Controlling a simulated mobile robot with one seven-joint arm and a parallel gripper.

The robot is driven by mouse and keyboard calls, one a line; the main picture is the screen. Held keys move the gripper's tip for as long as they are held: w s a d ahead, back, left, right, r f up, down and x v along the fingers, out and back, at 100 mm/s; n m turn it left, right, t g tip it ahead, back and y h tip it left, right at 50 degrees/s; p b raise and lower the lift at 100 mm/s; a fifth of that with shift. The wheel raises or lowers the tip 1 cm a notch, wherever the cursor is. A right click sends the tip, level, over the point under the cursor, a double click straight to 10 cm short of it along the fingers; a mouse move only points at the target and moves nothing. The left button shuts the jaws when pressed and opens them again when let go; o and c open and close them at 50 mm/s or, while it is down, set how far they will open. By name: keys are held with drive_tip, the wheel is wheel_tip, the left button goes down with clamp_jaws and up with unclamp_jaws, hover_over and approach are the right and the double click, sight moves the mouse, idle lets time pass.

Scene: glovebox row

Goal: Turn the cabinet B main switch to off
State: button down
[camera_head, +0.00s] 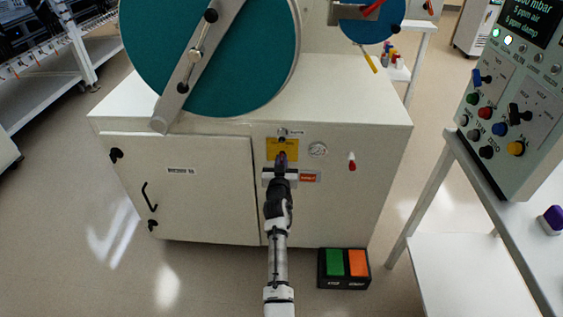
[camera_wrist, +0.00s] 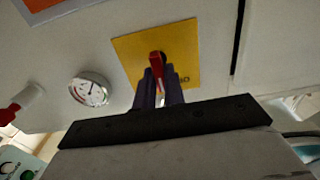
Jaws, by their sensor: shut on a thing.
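The main switch is a red handle (camera_wrist: 156,63) on a yellow plate (camera_wrist: 185,40) in the wrist view. The yellow plate (camera_head: 273,146) also shows on the cabinet's (camera_head: 220,210) front in the head view, where my gripper hides much of it. My gripper (camera_wrist: 158,77) reaches the plate, and its two dark fingers are shut on the red handle, one on each side. In the head view, my gripper (camera_head: 282,158) covers the handle. Lettering on the plate is partly hidden by a finger.
A round gauge (camera_head: 318,149) and a red-and-white knob (camera_head: 352,161) sit right of the switch. A green and orange foot pedal (camera_head: 344,263) stands on the floor. A control panel (camera_head: 515,110) stands at the right.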

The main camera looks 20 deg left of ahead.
drive_tip(key=shift+n, duration=0.3)
drive_tip(key=shift+f+n+b, duration=0.1)
drive_tip(key=shift+n+b, duration=0.4)
drive_tip(key=shift+n, duration=0.4)
drive_tip(key=shift+a+n, duration=0.15)
drive_tip(key=shift+n, duration=1.55)
drive_tip(key=shift+s, duration=0.1)
drive_tip(key=c, duration=1.5)
unclamp_jaws()
